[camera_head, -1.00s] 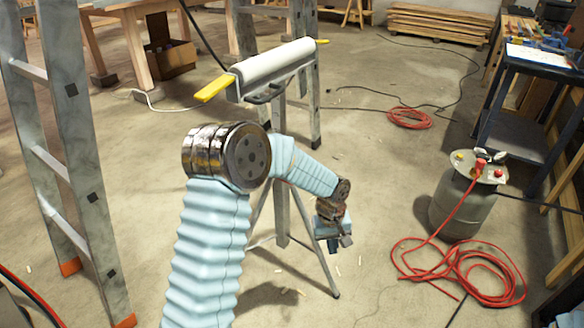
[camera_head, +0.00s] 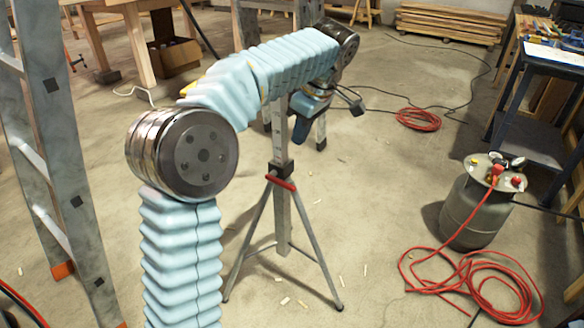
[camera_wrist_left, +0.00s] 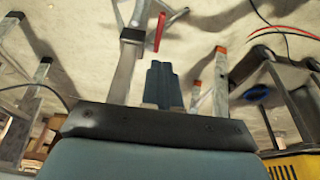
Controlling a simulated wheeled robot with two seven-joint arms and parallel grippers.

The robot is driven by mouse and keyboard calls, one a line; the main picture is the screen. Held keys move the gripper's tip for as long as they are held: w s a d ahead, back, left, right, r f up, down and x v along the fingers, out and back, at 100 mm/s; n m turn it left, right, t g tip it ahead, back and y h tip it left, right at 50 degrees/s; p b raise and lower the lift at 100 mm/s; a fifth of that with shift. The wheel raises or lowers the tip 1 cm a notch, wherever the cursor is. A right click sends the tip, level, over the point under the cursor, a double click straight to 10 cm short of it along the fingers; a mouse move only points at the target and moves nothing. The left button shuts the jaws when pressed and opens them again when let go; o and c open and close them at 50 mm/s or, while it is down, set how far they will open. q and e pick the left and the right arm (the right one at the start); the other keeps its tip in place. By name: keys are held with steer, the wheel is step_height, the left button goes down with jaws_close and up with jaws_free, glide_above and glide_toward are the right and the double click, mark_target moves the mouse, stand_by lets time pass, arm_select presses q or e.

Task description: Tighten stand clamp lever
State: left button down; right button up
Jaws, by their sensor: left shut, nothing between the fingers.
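The roller stand (camera_head: 281,231) stands upright on its tripod legs, with its top hidden behind my left arm. The red clamp lever (camera_head: 281,183) sits at the dark collar (camera_head: 281,169) on the post. In the left wrist view the lever (camera_wrist_left: 160,32) lies beyond the fingertips, beside the post (camera_wrist_left: 125,74). My left gripper (camera_head: 299,143) points down, just right of the post and above the lever, apart from it. Its blue-grey fingers (camera_wrist_left: 161,66) are together and empty. My right gripper is not in view.
A stepladder (camera_head: 62,135) stands at the left. A grey tank (camera_head: 476,212) with a red hose (camera_head: 455,280) is at the right, near a dark workbench (camera_head: 530,95). Another red hose coil (camera_head: 418,120) lies behind. The floor around the tripod is mostly clear, with small wood scraps.

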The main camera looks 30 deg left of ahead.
mark_target(287, 184)
arm_select(q)
steer(key=b+x, duration=0.1)
steer(key=x, duration=0.3)
steer(key=b+x, duration=0.1)
steer(key=x, duration=0.3)
steer(key=d+b+x, duration=0.1)
steer(key=x, duration=0.4)
steer(key=shift+f, duration=0.55)
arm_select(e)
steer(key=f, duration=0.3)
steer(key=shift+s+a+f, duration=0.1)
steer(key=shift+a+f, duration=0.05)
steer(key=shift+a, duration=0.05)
arm_select(q)
steer(key=shift+f, duration=0.1)
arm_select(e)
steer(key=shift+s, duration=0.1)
